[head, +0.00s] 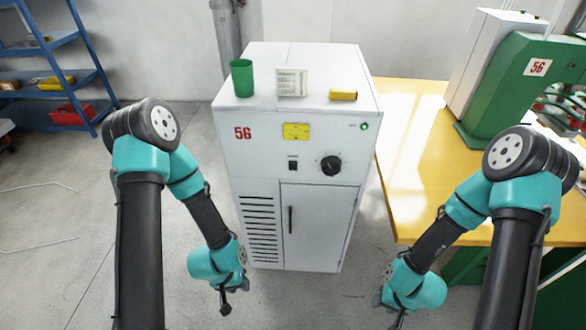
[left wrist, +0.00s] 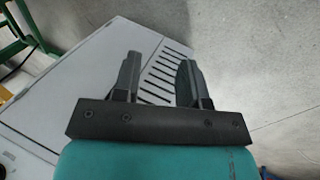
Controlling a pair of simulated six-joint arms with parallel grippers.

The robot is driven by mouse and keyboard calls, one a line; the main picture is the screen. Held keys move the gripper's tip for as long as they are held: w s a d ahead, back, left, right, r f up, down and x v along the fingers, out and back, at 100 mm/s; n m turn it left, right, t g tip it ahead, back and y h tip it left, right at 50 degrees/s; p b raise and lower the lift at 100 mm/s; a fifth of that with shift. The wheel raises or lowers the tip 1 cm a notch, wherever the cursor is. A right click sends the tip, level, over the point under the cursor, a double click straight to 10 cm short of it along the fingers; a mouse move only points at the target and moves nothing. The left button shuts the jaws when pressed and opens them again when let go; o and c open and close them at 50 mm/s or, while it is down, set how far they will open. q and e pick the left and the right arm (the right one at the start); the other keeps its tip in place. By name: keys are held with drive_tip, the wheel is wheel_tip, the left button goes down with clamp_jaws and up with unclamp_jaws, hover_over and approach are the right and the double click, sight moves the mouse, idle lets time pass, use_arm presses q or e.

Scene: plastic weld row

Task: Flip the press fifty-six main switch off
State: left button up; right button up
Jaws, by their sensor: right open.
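The white cabinet marked 56 (head: 262,205) stands in the middle of the head view. Its front panel carries a small black rocker switch (head: 292,165) and, to the right, a round black knob (head: 331,165). A small green light (head: 365,126) shows at the panel's upper right. The set position of the switch is too small to tell. My left gripper (head: 225,304) hangs low in front of the cabinet's left side. In the left wrist view its two fingers (left wrist: 160,76) are apart and empty, with the slatted vent behind them. My right gripper (head: 397,318) hangs low to the right, open, apart from the cabinet.
On the cabinet top are a green cup (head: 242,78), a white card (head: 291,83) and a yellow block (head: 343,95). A yellow table (head: 408,150) with a green machine marked 56 (head: 515,85) stands right. A blue shelf (head: 85,75) is far left.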

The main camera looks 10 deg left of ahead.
use_arm(q)
drive_tip(key=shift+w+d, duration=0.1)
drive_tip(key=shift+w, duration=0.3)
drive_tip(key=c, duration=0.3)
drive_tip(key=w+d+n+t, duration=0.1)
drive_tip(key=w, duration=0.1)
drive_tip(key=w+d+r+n+t, duration=0.1)
drive_tip(key=w+n+t, duration=0.1)
drive_tip(key=w, duration=0.1)
drive_tip(key=w+d+n+t+y, duration=0.1)
drive_tip(key=w, duration=0.2)
drive_tip(key=shift+r+t, duration=0.25)
drive_tip(key=shift+t, duration=0.15)
clamp_jaws()
drive_tip(key=w+d+r+n+t+y, duration=0.2)
drive_tip(key=w+d+r+n+t, duration=0.2)
drive_tip(key=d+r+n+t, duration=0.1)
drive_tip(key=w+d+r+n+t+y, duration=0.2)
drive_tip(key=w+d+r+n+t, duration=0.3)
drive_tip(key=r+n+t, duration=0.3)
wheel_tip(320, 180, up, 5)
drive_tip(key=shift+w+d+f+t, duration=0.2)
drive_tip(key=shift+w+d+t, duration=0.1)
drive_tip(key=shift+t, duration=0.1)
